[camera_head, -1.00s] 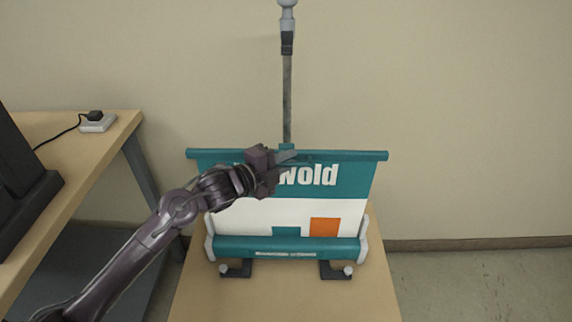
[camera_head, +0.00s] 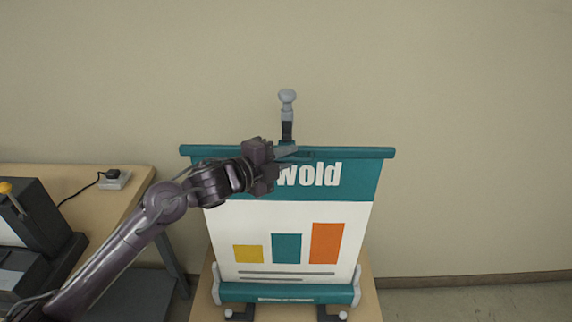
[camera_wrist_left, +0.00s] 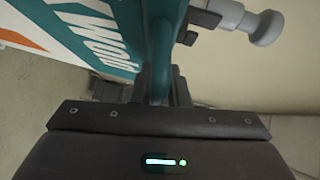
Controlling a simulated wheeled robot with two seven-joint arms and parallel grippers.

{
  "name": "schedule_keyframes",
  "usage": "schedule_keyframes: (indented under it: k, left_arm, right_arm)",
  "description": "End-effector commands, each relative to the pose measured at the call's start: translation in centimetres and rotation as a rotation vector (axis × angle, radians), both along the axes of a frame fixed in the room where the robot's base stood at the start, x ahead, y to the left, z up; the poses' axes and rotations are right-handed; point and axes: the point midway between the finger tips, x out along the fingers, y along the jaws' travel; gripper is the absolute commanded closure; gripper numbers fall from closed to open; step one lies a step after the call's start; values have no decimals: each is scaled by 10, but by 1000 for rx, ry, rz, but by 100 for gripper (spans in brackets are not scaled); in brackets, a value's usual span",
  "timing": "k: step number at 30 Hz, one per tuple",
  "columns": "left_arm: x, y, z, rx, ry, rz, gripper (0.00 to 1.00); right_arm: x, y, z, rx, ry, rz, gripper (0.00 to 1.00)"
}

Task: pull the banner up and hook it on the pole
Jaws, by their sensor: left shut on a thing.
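The banner (camera_head: 300,215) is drawn partway up out of its teal base (camera_head: 285,293), showing a teal header with white letters and yellow, teal and orange bars. My left gripper (camera_head: 282,152) is shut on the teal top bar (camera_head: 345,153) near its middle. The bar also shows running between the jaws in the left wrist view (camera_wrist_left: 163,50). The pole (camera_head: 287,115) stands upright behind the banner; only its grey knobbed top rises above the bar, and the rest is hidden. The pole top shows in the wrist view (camera_wrist_left: 240,20), close beside the bar. My right gripper is not in view.
The base stands on a narrow wooden table (camera_head: 368,300) near the wall. At left, a wooden desk (camera_head: 95,205) holds a dark machine (camera_head: 40,225) and a socket block (camera_head: 115,180) with a plugged cable. The right side is open floor.

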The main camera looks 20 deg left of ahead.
Motion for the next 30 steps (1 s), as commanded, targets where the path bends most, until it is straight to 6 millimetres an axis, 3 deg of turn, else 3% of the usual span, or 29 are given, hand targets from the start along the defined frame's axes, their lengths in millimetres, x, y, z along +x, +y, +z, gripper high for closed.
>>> schedule_keyframes:
  k: [1,4,18,19,22,30]
  left_arm:
    - [1,2,15,-3,-8,5,100]
    - [1,2,20,-3,-5,6,100]
    - [1,2,21,-1,0,5,100]
    - [1,2,21,-1,0,5,83]
    - [1,2,21,-1,0,4,70]
    - [0,1,22,-2,-2,3,67]
  right_arm:
    - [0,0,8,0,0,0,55]
    - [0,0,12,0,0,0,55]
    - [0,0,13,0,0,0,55]
    - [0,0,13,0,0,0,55]
    - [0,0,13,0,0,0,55]
    - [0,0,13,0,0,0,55]
